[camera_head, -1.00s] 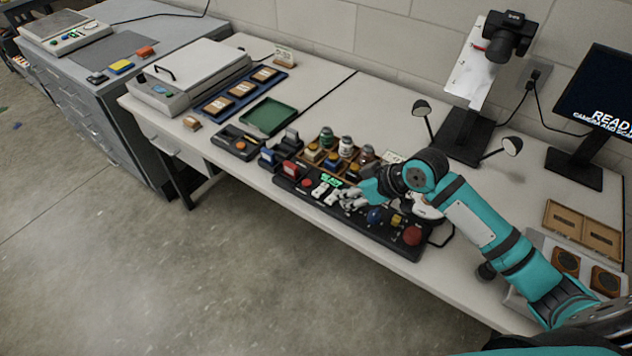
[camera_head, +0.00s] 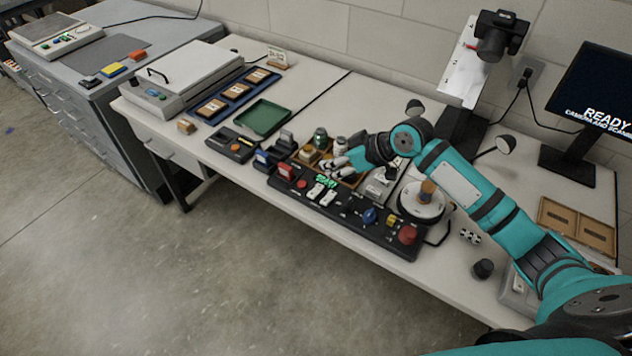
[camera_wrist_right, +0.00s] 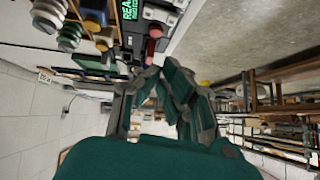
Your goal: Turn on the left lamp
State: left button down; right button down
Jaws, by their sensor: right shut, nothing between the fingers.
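The left lamp (camera_head: 415,107) is a small round head on a thin arm, left of the camera stand; I cannot tell whether it is lit. The right lamp (camera_head: 505,144) is on the stand's other side. A black control panel (camera_head: 345,222) lies along the table's front edge, with two white rocker switches (camera_head: 321,193), a green display (camera_head: 326,181), a blue knob and a red button. My right gripper (camera_head: 333,166) is shut and empty, behind the switches near the bottle tray. My left gripper is out of view.
Small bottles (camera_head: 320,138) stand in a wooden tray close behind the gripper. A round white turntable (camera_head: 422,203) carrying an orange object is right of them. The camera stand (camera_head: 462,135) and monitor (camera_head: 595,100) stand behind. The floor in front is clear.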

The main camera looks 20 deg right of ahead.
aim_at(316, 193)
jog(key=x, duration=0.6)
jog(key=shift+r+p, duration=0.15)
jog(key=shift+p, duration=0.15)
jog(key=f, duration=0.2)
jog(key=shift+s+a+f, duration=0.1)
jog(key=shift+s+f, duration=0.1)
jog(key=shift+f, duration=0.1)
jog(key=shift+f+p, duration=0.3)
jog(key=shift+f, duration=0.4)
jog(key=shift+s+f, duration=0.1)
jog(key=shift+f, duration=0.2)
jog(key=shift+s+a+h, duration=0.15)
jog(key=shift+a+h, duration=0.05)
jog(key=shift+h, duration=0.1)
jog(key=shift+w+d, duration=0.25)
jog(key=shift+w+d+r+b, duration=0.15)
jog(key=shift+w+d+b, duration=0.2)
jog(key=shift+d, duration=0.1)
